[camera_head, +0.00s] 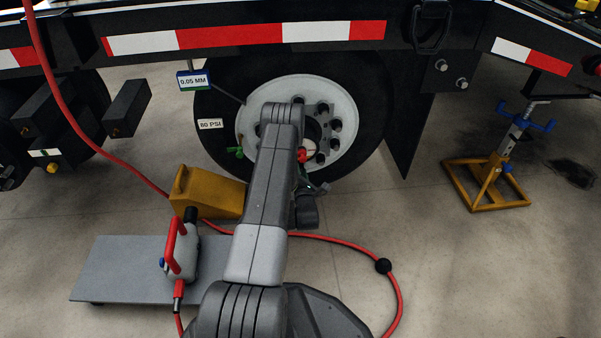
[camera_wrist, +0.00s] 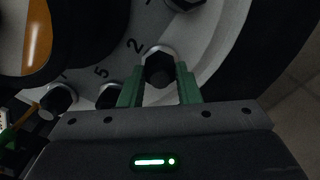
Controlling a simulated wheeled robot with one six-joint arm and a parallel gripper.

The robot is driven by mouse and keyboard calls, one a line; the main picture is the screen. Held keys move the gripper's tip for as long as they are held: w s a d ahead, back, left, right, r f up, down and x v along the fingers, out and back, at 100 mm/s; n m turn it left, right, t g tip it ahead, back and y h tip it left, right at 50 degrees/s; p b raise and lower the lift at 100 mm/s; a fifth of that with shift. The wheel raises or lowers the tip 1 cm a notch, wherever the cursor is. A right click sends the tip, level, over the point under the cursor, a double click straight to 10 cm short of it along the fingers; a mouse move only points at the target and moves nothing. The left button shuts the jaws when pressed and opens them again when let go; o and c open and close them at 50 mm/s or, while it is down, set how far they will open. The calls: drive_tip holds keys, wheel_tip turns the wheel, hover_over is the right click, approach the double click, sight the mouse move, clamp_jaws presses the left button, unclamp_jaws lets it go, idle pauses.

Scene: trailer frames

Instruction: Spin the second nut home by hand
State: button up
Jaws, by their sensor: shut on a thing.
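The white wheel (camera_head: 343,103) sits in its black tire under the trailer, with several dark nuts around its hub. In the wrist view, my gripper (camera_wrist: 160,82) has its green fingers on both sides of a dark hex nut (camera_wrist: 159,66) beside the number 2 on the wheel face (camera_wrist: 215,60). The fingers are shut on this nut, which is on the wheel. Other nuts show near the number 5 (camera_wrist: 110,97) and at the left (camera_wrist: 58,98).
A yellow chock (camera_head: 210,192) stands before the tire. A red-handled tool (camera_head: 180,250) rests on a grey board (camera_head: 115,265). A red hose (camera_head: 335,241) runs across the floor. A yellow and blue jack stand (camera_head: 492,180) is at right. Open floor lies between.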

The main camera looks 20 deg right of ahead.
drive_tip(key=n, duration=3.4)
drive_tip(key=shift+s+a+f, duration=0.1)
drive_tip(key=shift+a+f, duration=0.05)
drive_tip(key=shift+f, duration=0.1)
idle(0.6)
drive_tip(key=o, duration=1)
drive_tip(key=shift+r, duration=0.1)
drive_tip(key=p+v, duration=0.4)
drive_tip(key=v, duration=0.9)
drive_tip(key=shift+s+a, duration=0.1)
drive_tip(key=shift+s, duration=0.25)
